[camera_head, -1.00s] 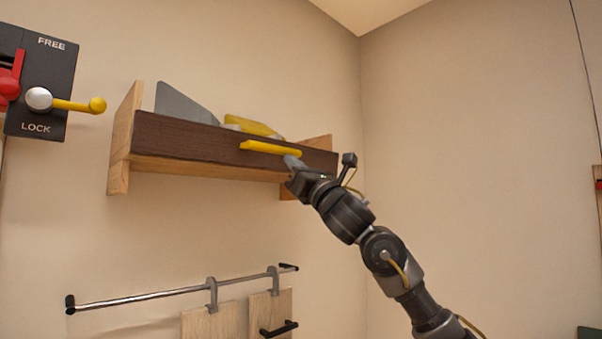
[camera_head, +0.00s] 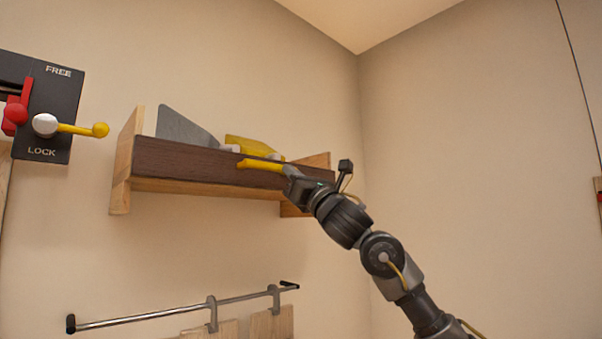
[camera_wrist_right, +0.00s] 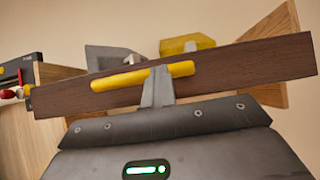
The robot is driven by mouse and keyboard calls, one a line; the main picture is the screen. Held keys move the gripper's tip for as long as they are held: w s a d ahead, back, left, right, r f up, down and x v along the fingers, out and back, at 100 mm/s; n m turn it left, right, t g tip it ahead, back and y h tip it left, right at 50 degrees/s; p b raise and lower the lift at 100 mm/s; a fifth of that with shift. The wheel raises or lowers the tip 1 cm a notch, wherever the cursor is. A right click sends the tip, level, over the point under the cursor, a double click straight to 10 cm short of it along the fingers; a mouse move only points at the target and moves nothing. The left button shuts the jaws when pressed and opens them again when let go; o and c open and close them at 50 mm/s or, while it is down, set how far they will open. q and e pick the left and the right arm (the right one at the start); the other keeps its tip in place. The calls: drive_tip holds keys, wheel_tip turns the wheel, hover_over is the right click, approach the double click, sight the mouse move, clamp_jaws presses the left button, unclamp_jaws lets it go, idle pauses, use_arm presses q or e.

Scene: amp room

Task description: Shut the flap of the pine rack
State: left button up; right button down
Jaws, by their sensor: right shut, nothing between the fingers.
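The pine rack (camera_head: 122,172) hangs on the wall left of the room corner, with pale wood ends. Its dark brown flap (camera_head: 180,160) stands upright along the front and carries a yellow bar handle (camera_head: 258,164). The flap (camera_wrist_right: 235,68) and the handle (camera_wrist_right: 120,79) also show in the right wrist view. My right gripper (camera_head: 290,170) is shut and empty. Its fingertips (camera_wrist_right: 158,72) overlap the right part of the handle in the right wrist view; whether they touch it I cannot tell. My left gripper is out of view.
A grey plate-like object (camera_head: 185,127) and a yellow object (camera_head: 248,146) show above the flap. A black panel (camera_head: 52,100) with red and yellow-knobbed levers is at left. A metal rail (camera_head: 160,312) with hanging boards runs below.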

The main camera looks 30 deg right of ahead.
drive_tip(key=shift+s+d+r+m+t, duration=0.15)
drive_tip(key=shift+s+d+r, duration=0.1)
drive_tip(key=shift+r, duration=0.3)
drive_tip(key=shift+s+d+r+m+t, duration=0.15)
drive_tip(key=shift+s+d+r, duration=0.1)
drive_tip(key=shift+r, duration=0.25)
wheel_tip(320, 180, down, 4)
drive_tip(key=s+b, duration=0.1)
drive_tip(key=b, duration=0.3)
drive_tip(key=s+d+r+b, duration=0.1)
drive_tip(key=s+r+b, duration=0.1)
drive_tip(key=s+r, duration=0.3)
drive_tip(key=shift+s+d+r, duration=0.15)
drive_tip(key=shift+s+r, duration=0.15)
drive_tip(key=shift+s, duration=0.65)
